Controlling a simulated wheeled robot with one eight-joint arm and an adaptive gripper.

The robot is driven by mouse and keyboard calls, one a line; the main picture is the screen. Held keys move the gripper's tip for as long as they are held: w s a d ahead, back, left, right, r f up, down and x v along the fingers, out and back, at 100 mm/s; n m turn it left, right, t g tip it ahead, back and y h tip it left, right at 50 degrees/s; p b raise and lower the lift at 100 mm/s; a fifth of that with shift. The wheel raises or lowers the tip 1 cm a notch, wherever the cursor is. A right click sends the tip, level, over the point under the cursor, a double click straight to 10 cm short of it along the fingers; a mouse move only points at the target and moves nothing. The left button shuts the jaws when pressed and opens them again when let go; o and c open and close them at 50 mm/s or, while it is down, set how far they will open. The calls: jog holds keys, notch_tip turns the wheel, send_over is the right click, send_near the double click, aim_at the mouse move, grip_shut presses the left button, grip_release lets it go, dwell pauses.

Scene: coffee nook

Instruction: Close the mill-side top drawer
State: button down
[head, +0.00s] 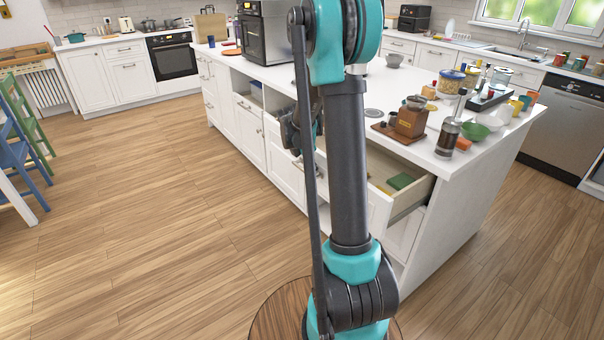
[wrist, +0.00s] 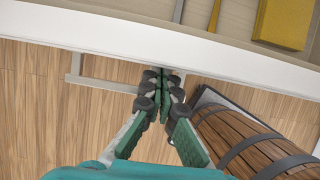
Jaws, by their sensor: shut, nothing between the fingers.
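The mill-side top drawer stands pulled out at the near right end of the island. Its white front (head: 379,208) is partly behind my arm in the head view. The front's top edge (wrist: 170,42) crosses the wrist view, with its bar handle (wrist: 112,86) below. My gripper (wrist: 164,80) is shut and empty, its fingertips at the right part of the handle, close to the front. I cannot tell whether they touch. In the head view my arm hides the fingertips. The wooden coffee mill (head: 411,120) stands on the counter above the drawer.
The drawer holds a green item (head: 400,181) and a yellow item (wrist: 283,22). Jars, cups and a green bowl (head: 474,131) crowd the island's right end. Other drawers (head: 284,148) along the island are shut. The wooden floor (head: 150,220) to the left is clear.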

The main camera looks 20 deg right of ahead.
jog(key=w+d, duration=0.2)
jog(key=d, duration=0.4)
jog(key=w+d, duration=0.3)
jog(key=d, duration=0.4)
jog(key=w+d, duration=0.2)
jog(key=d, duration=0.5)
jog(key=shift+w, duration=0.2)
jog(key=shift+r, duration=0.1)
